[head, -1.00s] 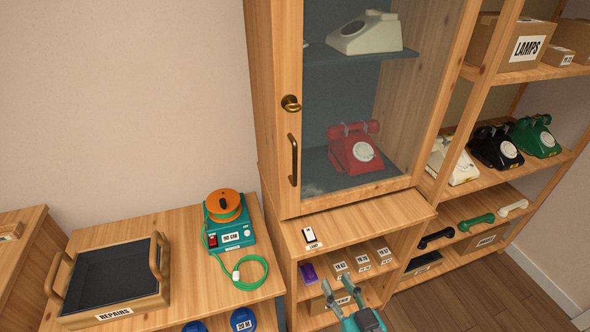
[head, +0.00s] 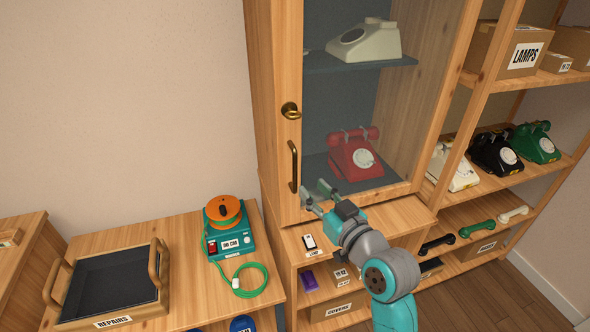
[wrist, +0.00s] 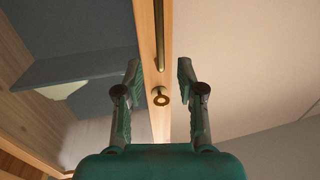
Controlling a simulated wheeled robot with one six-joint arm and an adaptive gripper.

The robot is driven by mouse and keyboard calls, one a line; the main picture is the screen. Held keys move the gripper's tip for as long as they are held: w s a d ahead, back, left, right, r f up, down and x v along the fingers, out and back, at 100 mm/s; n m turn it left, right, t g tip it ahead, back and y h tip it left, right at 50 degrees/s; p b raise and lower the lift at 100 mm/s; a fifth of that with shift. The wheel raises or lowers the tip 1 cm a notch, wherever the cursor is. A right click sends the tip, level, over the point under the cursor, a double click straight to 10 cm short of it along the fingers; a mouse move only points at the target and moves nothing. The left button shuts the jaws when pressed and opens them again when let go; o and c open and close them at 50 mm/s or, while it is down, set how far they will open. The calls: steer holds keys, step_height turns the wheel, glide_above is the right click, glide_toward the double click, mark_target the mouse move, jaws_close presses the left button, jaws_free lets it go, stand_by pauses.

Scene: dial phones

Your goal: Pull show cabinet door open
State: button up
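The show cabinet door is a wooden frame (head: 285,200) around a glass pane, and it looks shut. A brass vertical bar handle (head: 293,166) is on its left stile, below a brass knob-like fitting (head: 291,110). In the wrist view the handle (wrist: 159,35) runs down from the top edge, with the round brass fitting (wrist: 160,96) below it. My gripper (head: 316,192) is open and empty near the door's lower part, to the right of and below the handle. In the wrist view its fingers (wrist: 158,66) appear on either side of the stile. I see no contact with the handle.
A red phone (head: 355,157) and a pale phone (head: 364,40) stand behind the glass. A ledge (head: 405,215) with a small labelled item juts out below the door. A side table (head: 185,240) at left bears a teal device (head: 229,238) and a repairs tray (head: 155,308).

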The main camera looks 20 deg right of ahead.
mark_target(296, 171)
steer(key=w, duration=0.3)
steer(key=w+a, duration=0.1)
steer(key=w, duration=0.5)
steer(key=shift+w+a, duration=0.1)
steer(key=shift+a, duration=0.3)
jaws_close()
